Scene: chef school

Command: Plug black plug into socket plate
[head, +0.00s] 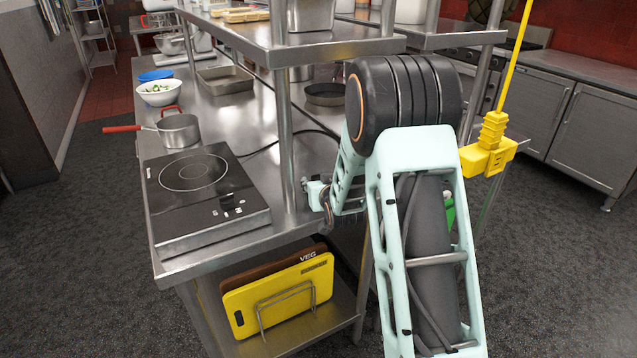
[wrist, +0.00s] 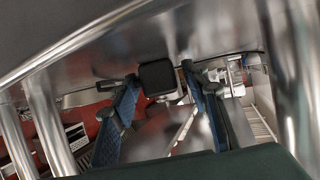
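My gripper (head: 318,195) is beyond my arm in the head view, low by the table's near right edge and post; it is small and partly hidden there. In the wrist view its two blue fingers (wrist: 160,78) stand apart. A black block with rounded corners (wrist: 158,76) shows between the fingertips. I cannot tell whether it is the plug, or whether the fingers touch it. A black cord (head: 262,148) runs from behind the induction hob (head: 190,185) towards the post and my arm; its end is hidden. No socket plate can be made out clearly.
A yellow box (head: 487,158) hangs on a yellow cable at right. A steel post (head: 285,130) and upper shelf (head: 290,50) stand close to my gripper. A saucepan (head: 178,130) is behind the hob, cutting boards (head: 280,295) below. The floor at left is clear.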

